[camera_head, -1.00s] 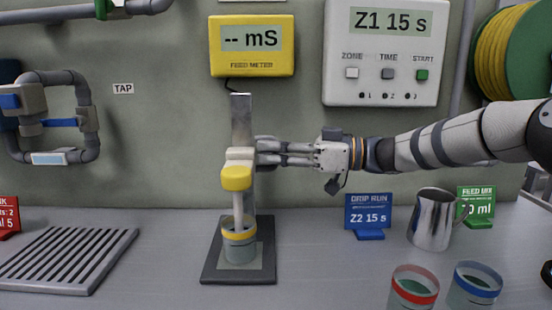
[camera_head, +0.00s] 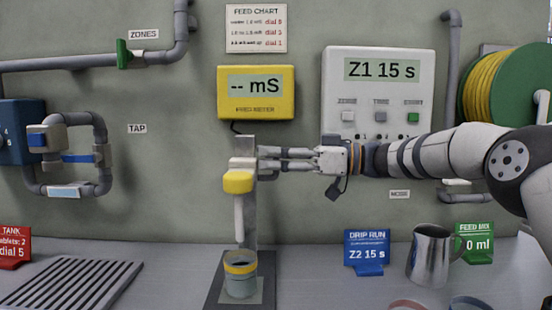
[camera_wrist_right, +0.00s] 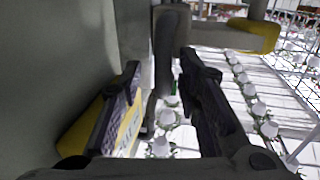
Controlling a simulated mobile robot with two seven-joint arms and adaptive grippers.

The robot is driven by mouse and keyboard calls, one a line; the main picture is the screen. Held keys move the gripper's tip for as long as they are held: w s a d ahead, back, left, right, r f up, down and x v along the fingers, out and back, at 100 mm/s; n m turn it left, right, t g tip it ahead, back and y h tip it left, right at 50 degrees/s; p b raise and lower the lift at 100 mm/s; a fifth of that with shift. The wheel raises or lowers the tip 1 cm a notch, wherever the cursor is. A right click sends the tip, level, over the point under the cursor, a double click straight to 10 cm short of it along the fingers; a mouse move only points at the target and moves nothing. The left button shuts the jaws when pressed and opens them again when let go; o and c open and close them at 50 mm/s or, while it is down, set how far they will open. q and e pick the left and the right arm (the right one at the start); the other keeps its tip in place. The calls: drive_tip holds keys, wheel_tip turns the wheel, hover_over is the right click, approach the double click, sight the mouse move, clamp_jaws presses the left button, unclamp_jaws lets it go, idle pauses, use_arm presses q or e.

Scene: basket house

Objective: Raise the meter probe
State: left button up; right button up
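The meter probe (camera_head: 239,182) has a yellow block and a pale rod on an upright metal post (camera_head: 249,218). The rod's tip is just above the cup with the yellow rim (camera_head: 241,277). My right gripper (camera_head: 262,163) reaches in from the right at the probe's carriage, near the post's top. In the right wrist view, its fingers (camera_wrist_right: 160,65) stand apart on either side of a dark grey piece, and the yellow block (camera_wrist_right: 252,36) shows beyond them. The exact finger contact is hard to see. The yellow feed meter (camera_head: 256,92) reads "-- mS". My left gripper is not in view.
A metal jug (camera_head: 430,256) stands at the right near blue (camera_head: 367,251) and green signs. Two cup rims show at the bottom edge. A slotted grate (camera_head: 75,284) lies at the left. A control box (camera_head: 379,95) hangs above my right arm.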

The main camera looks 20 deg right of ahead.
drive_tip(key=v, duration=1.2)
